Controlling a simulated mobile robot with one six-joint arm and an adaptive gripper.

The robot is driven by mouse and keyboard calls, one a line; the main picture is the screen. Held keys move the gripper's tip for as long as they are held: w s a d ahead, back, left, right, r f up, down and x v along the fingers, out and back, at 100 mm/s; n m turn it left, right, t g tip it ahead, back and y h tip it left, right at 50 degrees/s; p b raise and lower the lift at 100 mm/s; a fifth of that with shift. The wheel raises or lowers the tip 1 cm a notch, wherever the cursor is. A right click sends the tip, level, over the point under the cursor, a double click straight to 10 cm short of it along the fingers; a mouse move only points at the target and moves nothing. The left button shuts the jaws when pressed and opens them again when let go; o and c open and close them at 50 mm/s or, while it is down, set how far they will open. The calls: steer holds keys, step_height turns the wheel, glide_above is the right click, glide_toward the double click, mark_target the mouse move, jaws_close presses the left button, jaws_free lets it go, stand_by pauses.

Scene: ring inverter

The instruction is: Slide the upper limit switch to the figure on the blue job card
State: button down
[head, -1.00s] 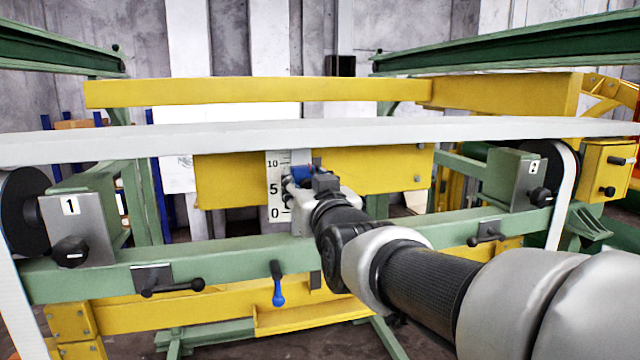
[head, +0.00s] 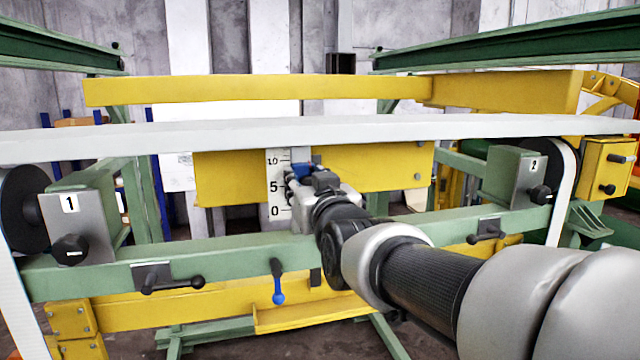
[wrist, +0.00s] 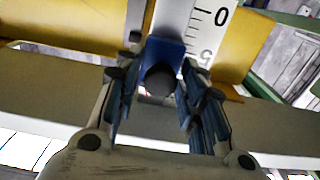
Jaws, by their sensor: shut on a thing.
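A white scale plate (head: 276,186) marked 0, 5 and 10 from bottom to top stands in front of the yellow beam. It also shows in the wrist view (wrist: 203,22), with 0 above 5 there. A blue slider (head: 302,171), which looks like the upper limit switch, sits just right of the scale, between the 5 and 10 marks. In the wrist view the blue slider (wrist: 167,47), with a dark round knob, lies between the fingers. My gripper (wrist: 160,65) is shut on it. My wrist hides part of the slider from the head. I cannot make out a blue job card.
A white horizontal rail (head: 330,140) runs across in front of the scale. A green crossbar (head: 235,248) with a blue-tipped lever (head: 278,290) lies below my gripper. Number plates 1 (head: 70,203) and 2 (head: 534,163) sit on boxes at either side.

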step_height(320, 180, up, 3)
steer(key=shift+f, duration=0.15)
steer(key=c, duration=1.3)
jaws_free()
steer(key=shift+f, duration=0.1)
steer(key=shift+s+f, duration=0.1)
steer(key=v, duration=1.2)
